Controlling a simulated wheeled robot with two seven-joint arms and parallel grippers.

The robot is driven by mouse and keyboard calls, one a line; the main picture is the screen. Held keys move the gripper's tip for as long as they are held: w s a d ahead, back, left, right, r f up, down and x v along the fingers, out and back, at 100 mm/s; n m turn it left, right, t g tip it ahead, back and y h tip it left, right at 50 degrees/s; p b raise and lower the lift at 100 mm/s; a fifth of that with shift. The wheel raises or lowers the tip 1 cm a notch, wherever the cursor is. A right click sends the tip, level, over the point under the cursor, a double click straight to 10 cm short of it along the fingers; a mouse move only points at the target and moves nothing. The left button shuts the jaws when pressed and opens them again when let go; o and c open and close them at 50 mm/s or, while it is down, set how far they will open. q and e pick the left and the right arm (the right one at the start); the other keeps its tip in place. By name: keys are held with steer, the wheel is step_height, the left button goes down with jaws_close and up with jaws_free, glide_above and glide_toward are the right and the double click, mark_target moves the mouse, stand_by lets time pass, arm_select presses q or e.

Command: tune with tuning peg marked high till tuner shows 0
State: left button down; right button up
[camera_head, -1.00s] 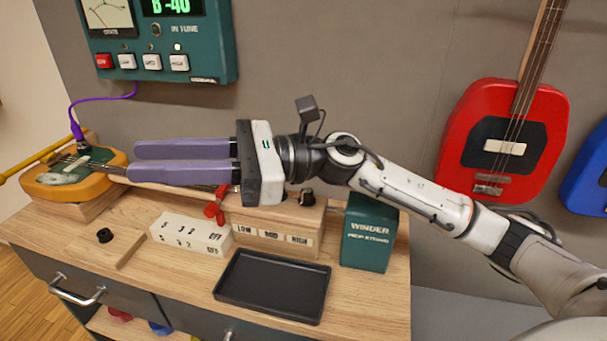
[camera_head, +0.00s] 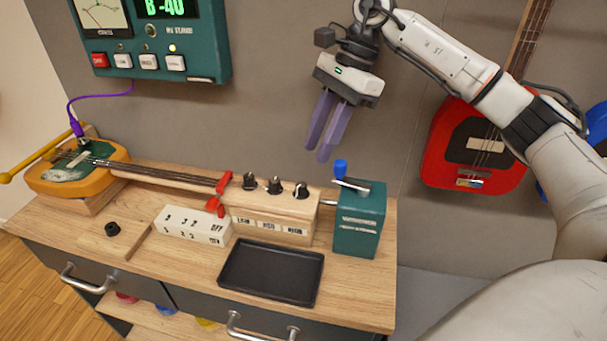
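The teal tuner (camera_head: 205,40) hangs on the wall at the top left. Its green display (camera_head: 165,7) reads B -40. Three black tuning pegs (camera_head: 275,185) stand on the wooden headstock block (camera_head: 225,197). The front label has low, mid and high; the high peg (camera_head: 301,190) is the rightmost one. An orange guitar body (camera_head: 110,165) lies at the left, with its neck running to the block. My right gripper (camera_head: 317,154) is open and empty, purple fingers pointing down, above the high peg and apart from it. My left gripper is not in view.
A teal winder box (camera_head: 358,220) with a blue-knobbed crank (camera_head: 341,169) stands just right of the block. A red capo-like clamp (camera_head: 215,205), a white numbered block (camera_head: 180,225) and a black tray (camera_head: 270,273) are near. A red guitar (camera_head: 440,160) hangs behind my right arm.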

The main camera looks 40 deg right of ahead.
mark_target(301, 185)
steer(key=x, duration=0.8)
steer(key=shift+a+f+p, duration=0.2)
steer(key=shift+f+p, duration=0.1)
steer(key=shift+p, duration=0.05)
jaws_close()
